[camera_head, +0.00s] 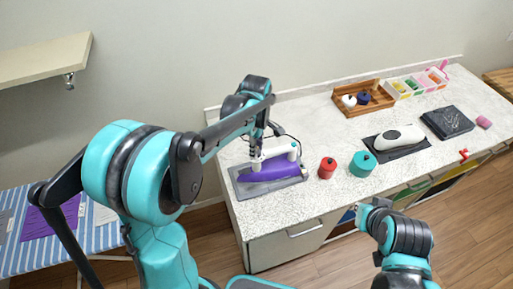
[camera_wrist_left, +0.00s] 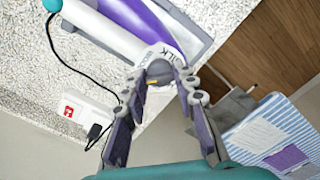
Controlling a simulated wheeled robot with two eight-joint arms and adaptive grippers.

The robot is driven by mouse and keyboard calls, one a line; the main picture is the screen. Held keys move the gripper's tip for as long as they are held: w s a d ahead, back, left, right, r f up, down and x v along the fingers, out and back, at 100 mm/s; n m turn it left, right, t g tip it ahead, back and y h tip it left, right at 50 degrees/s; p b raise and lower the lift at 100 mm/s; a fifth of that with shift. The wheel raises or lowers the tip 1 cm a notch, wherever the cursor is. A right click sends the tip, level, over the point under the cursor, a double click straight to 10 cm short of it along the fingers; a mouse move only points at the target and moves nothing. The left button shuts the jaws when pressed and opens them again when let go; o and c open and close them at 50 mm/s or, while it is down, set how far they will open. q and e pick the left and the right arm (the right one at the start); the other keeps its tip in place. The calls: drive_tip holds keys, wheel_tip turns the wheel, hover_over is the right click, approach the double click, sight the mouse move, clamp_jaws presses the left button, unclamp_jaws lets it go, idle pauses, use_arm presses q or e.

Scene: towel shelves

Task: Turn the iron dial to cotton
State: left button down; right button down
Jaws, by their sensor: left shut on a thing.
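The purple and white iron (camera_head: 283,164) rests on a grey pad (camera_head: 243,190) at the left end of the counter. My left gripper (camera_head: 257,160) reaches down onto the iron's left part. In the left wrist view, the fingers of my left gripper (camera_wrist_left: 161,78) are closed on either side of the dark grey dial (camera_wrist_left: 158,69). The word SILK is readable on the white ring beside the dial; the other lettering is too small or hidden. A small yellow mark shows near the dial's lower edge. My right gripper (camera_head: 366,212) is in front of the counter, away from the iron; its jaw opening is unclear.
A red canister (camera_head: 327,168) and a teal canister (camera_head: 362,164) stand right of the iron. A black cord (camera_wrist_left: 52,45) runs to a plug (camera_wrist_left: 95,130) at the wall. A white device (camera_head: 399,137) and a wooden tray (camera_head: 349,112) are farther right. A striped ironing board (camera_head: 100,237) is at left.

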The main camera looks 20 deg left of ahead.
use_arm(q)
drive_tip(key=n, duration=0.4)
drive_tip(key=shift+n, duration=2.2)
drive_tip(key=c, duration=1.2)
unclamp_jaws()
drive_tip(key=shift+r, duration=0.15)
wheel_tip(320, 180, up, 12)
drive_tip(key=shift+f, duration=0.1)
